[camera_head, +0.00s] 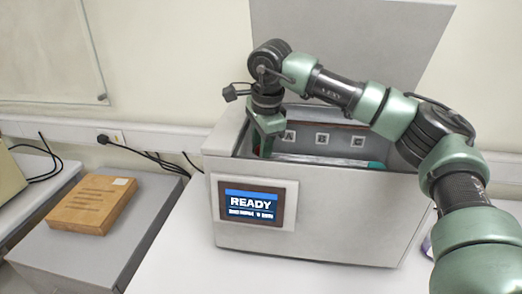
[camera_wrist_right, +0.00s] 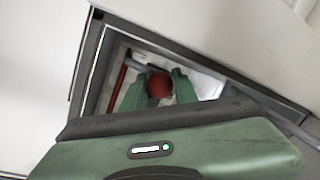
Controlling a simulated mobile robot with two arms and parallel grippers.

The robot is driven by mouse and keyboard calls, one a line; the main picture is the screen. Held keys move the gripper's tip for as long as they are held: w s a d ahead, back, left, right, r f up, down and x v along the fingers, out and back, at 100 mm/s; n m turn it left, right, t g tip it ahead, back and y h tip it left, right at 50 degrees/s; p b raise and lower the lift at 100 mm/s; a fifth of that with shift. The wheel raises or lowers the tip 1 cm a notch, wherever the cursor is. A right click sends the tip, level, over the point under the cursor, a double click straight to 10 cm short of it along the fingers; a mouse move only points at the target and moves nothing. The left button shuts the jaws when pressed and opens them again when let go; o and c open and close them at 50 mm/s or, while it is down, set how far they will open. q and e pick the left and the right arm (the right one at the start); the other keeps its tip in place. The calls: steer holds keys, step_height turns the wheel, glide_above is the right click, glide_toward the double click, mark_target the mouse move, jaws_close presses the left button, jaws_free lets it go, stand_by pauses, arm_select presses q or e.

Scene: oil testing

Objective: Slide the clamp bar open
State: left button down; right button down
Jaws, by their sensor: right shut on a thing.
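The grey testing machine (camera_head: 330,215) stands on the white table with its lid (camera_head: 350,45) raised. My right gripper (camera_head: 262,150) reaches down into the left end of its open chamber. In the right wrist view, my right gripper's two green fingers (camera_wrist_right: 158,90) are shut on a round red-brown knob (camera_wrist_right: 159,84) inside the chamber. The knob seems to belong to the clamp bar, but the fingers and palm hide how they join. A pale bar with a teal end (camera_head: 330,162) runs along the chamber in the head view. My left gripper is not in view.
A screen (camera_head: 258,203) on the machine's front reads READY. Labels A, B and C (camera_head: 322,139) mark the chamber's back wall. A wooden box (camera_head: 92,204) lies on a grey cabinet at the left. The chamber walls stand close around the fingers.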

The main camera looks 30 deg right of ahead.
steer(key=shift+s+a+f+b, duration=0.2)
steer(key=shift+s+f+b, duration=0.05)
steer(key=shift+b, duration=0.15)
steer(key=shift+s+a, duration=0.2)
steer(key=shift+s, duration=0.1)
steer(key=shift+s+a+r, duration=0.15)
steer(key=shift+s+r, duration=0.05)
steer(key=c, duration=1.3)
jaws_free()
steer(key=shift+w+f, duration=0.1)
steer(key=shift+w, duration=0.05)
steer(key=shift+o, duration=1)
steer(key=shift+s, duration=0.2)
steer(key=shift+r, duration=0.2)
steer(key=shift+r, duration=0.1)
